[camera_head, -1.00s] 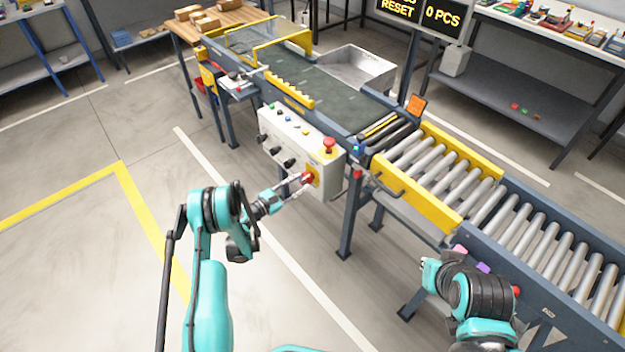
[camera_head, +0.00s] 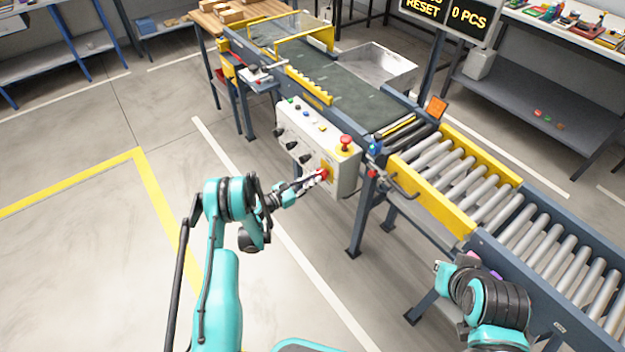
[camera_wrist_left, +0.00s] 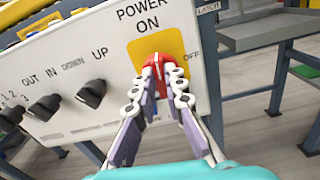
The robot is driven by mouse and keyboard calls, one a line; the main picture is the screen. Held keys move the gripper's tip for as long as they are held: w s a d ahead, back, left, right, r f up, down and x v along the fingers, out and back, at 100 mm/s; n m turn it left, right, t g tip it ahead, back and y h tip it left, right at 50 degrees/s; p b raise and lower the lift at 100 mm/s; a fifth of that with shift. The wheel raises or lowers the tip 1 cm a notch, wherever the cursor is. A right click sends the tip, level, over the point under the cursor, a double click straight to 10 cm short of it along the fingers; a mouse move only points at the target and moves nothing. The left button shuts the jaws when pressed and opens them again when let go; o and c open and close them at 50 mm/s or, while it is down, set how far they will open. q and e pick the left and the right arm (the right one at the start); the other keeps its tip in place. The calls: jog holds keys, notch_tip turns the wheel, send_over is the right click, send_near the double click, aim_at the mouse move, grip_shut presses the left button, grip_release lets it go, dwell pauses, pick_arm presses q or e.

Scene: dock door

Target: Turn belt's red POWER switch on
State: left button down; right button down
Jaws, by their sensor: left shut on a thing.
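The red POWER switch (camera_wrist_left: 158,72) sits on a yellow plate (camera_wrist_left: 150,46) on the front of the white control box (camera_head: 310,140). In the left wrist view, ON is printed above the switch and OFF to its right. The knob looks roughly upright; the fingers hide part of it, so its exact angle is hard to tell. My left gripper (camera_wrist_left: 165,85) is shut on the red switch, one finger on each side. It also shows at the box in the head view (camera_head: 316,180). My right arm is at the lower right; its fingertips are not clear.
A red mushroom button (camera_head: 345,142) stands on top of the box. Black knobs (camera_wrist_left: 92,93) line its front to the left. The roller conveyor (camera_head: 470,190) and its yellow guard lie to the right. The floor before the box is open.

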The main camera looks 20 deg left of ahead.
pick_arm(q)
jog(key=shift+n, duration=0.6)
jog(key=c, duration=1.6)
grip_release()
notch_tip(320, 180, up, 10)
